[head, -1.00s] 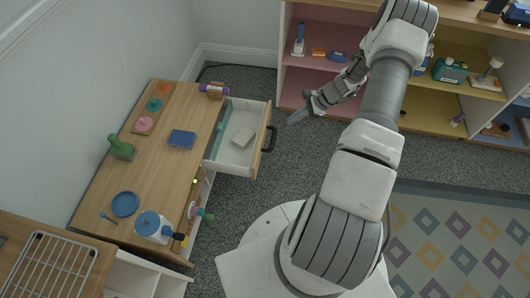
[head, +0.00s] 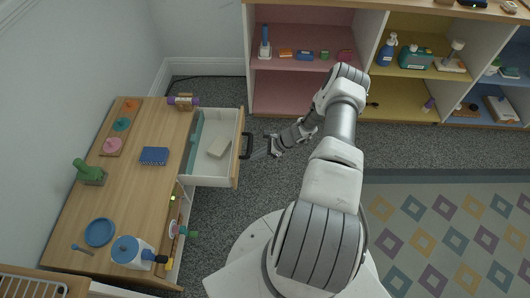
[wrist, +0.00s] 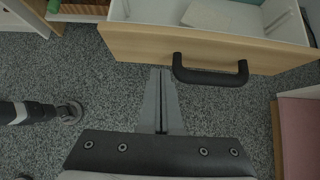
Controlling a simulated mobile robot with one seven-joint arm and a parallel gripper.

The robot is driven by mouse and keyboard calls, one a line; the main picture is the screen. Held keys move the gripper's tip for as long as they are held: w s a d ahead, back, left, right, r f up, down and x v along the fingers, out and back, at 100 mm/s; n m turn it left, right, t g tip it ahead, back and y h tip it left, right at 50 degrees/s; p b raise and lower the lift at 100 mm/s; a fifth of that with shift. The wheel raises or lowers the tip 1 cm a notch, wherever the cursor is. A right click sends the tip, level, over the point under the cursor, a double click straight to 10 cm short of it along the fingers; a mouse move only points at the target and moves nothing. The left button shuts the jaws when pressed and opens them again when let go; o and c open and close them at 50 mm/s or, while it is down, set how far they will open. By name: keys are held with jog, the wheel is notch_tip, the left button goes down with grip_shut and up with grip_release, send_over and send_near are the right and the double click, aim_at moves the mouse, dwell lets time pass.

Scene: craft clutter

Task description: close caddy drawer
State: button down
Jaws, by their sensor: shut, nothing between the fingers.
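The caddy drawer (head: 210,176) is pulled out from the wooden desk-like caddy (head: 118,195), with its white inside showing. Its wooden front (wrist: 200,47) carries a black bar handle (wrist: 210,76), also seen in the head view (head: 246,146). A pale block (head: 219,147) and a teal strip (head: 194,141) lie inside the drawer. My gripper (wrist: 161,72) is shut and empty. Its fingertips are close to the drawer front, just left of the handle in the wrist view. I cannot tell whether they touch it. In the head view my gripper (head: 259,154) is just right of the handle.
Open shelves (head: 300,90) stand at the back. Grey carpet is clear around the drawer front.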

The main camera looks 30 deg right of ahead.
jog(key=shift+w+a+f+b, duration=0.15)
jog(key=shift+w+a, duration=0.55)
jog(key=shift+a, duration=0.3)
jog(key=shift+w+a+f+b, duration=0.15)
jog(key=shift+w+a, duration=0.5)
jog(key=shift+a, duration=0.3)
jog(key=shift+w+a, duration=0.1)
